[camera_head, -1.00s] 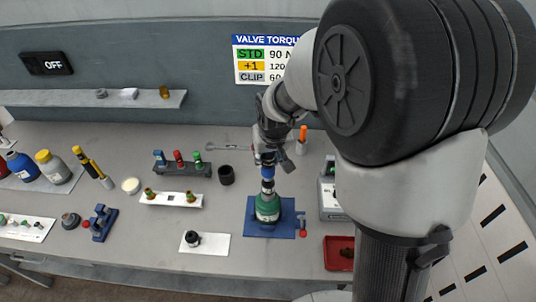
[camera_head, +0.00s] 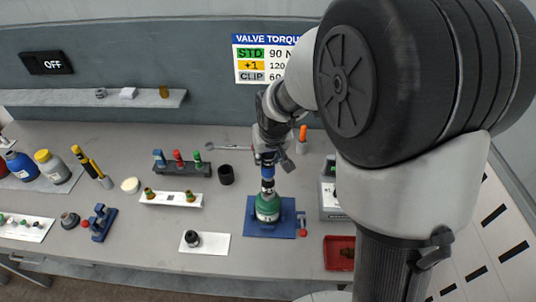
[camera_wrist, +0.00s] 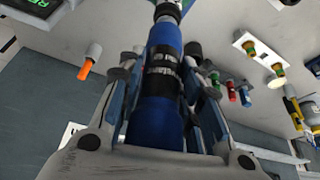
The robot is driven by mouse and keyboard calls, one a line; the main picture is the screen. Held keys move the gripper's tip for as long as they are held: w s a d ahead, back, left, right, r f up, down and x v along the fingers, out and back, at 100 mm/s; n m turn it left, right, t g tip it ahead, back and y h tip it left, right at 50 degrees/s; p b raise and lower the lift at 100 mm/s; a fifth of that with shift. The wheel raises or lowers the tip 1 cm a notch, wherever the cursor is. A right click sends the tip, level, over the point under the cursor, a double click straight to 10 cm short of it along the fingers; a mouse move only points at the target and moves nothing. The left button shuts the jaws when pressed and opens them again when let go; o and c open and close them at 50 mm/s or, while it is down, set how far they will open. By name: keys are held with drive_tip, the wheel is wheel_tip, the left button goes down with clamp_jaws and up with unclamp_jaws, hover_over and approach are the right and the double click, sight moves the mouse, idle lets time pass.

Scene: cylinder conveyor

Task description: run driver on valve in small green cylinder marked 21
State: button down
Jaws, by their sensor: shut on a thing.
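The small green cylinder (camera_head: 267,208) stands upright on a blue base plate (camera_head: 256,231) in the head view. Its marking is too small to read. My gripper (camera_head: 267,160) is above it, shut on the blue driver (camera_head: 268,172), which also fills the middle of the wrist view (camera_wrist: 160,100). The driver stands upright over the cylinder, its lower end at the top of the cylinder. Whether it is seated on the valve, and the valve itself, cannot be seen.
A red tray (camera_head: 339,253) and a grey device (camera_head: 330,200) stand right of the plate. A dark cup (camera_head: 226,175), a rack with coloured pieces (camera_head: 181,169) and a white strip with valves (camera_head: 171,199) stand left. Blue and yellow-topped cylinders are at the far left.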

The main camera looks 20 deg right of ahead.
drive_tip(key=shift+f+b, duration=0.3)
drive_tip(key=shift+b, duration=0.25)
idle(0.4)
drive_tip(key=shift+f+b, duration=0.35)
drive_tip(key=shift+b, duration=1.05)
idle(1.7)
drive_tip(key=shift+r, duration=0.15)
wheel_tip(320, 180, up, 6)
drive_tip(key=p, duration=0.4)
idle(0.5)
idle(0.9)
